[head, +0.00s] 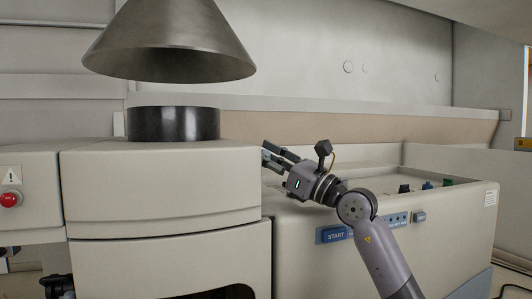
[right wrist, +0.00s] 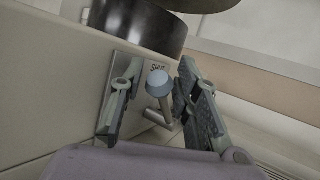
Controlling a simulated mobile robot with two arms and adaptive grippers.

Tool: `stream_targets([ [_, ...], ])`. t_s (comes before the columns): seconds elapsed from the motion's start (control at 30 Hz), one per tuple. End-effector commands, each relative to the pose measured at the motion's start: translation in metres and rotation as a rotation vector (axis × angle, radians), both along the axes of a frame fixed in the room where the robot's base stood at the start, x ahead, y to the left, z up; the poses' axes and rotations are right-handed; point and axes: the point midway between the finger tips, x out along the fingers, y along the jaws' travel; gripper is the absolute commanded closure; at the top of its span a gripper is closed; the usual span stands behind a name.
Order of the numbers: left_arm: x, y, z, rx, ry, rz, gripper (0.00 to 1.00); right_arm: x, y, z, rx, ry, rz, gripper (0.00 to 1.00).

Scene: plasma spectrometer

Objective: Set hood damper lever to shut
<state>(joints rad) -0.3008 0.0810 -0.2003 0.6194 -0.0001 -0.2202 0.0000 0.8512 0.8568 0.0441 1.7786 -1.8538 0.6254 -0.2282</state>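The damper lever has a pale blue-grey ball knob (right wrist: 158,83) on a bent metal rod. It stands at a metal plate (right wrist: 122,72) marked "SHUT" on the side of the cream instrument housing. In the right wrist view my right gripper (right wrist: 160,100) is open, with one finger on each side of the knob. I see no clear grip on it, and cannot tell whether a finger touches the rod. In the head view the right gripper (head: 268,153) is at the housing's right side, and the lever is hidden there. My left gripper is not clearly visible.
A conical metal hood (head: 170,45) hangs above a black cylindrical collar (head: 173,124) on the housing (head: 160,180). A lower unit with a blue START label (head: 335,235) and several coloured caps lies right, under my right arm. A red button (head: 10,200) is far left.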

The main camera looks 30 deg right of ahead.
Motion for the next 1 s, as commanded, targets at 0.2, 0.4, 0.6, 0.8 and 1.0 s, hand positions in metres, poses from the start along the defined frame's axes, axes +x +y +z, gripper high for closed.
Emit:
stream_targets([
  [0.2, -0.0010, 0.0004, -0.0004, 0.000, 0.002, 0.001, 1.00, -0.0002, -0.0002, -0.0004, 0.001, 0.000, 0.000, 0.78],
  [0.4, -0.0008, 0.0004, -0.0004, 0.000, 0.002, 0.001, 1.00, -0.0003, -0.0003, -0.0005, 0.001, 0.001, 0.000, 0.91],
  [0.6, -0.0004, 0.0004, -0.0002, 0.000, 0.001, 0.001, 1.00, -0.0003, -0.0001, -0.0005, 0.001, 0.002, 0.002, 1.00],
  [0.8, 0.0000, 0.0002, -0.0002, 0.000, 0.000, 0.001, 1.00, -0.0003, 0.0000, -0.0006, 0.002, 0.002, 0.002, 1.00],
  [1.0, 0.0007, -0.0001, -0.0001, 0.000, -0.001, 0.001, 1.00, -0.0003, 0.0000, -0.0006, 0.003, 0.002, 0.002, 1.00],
])
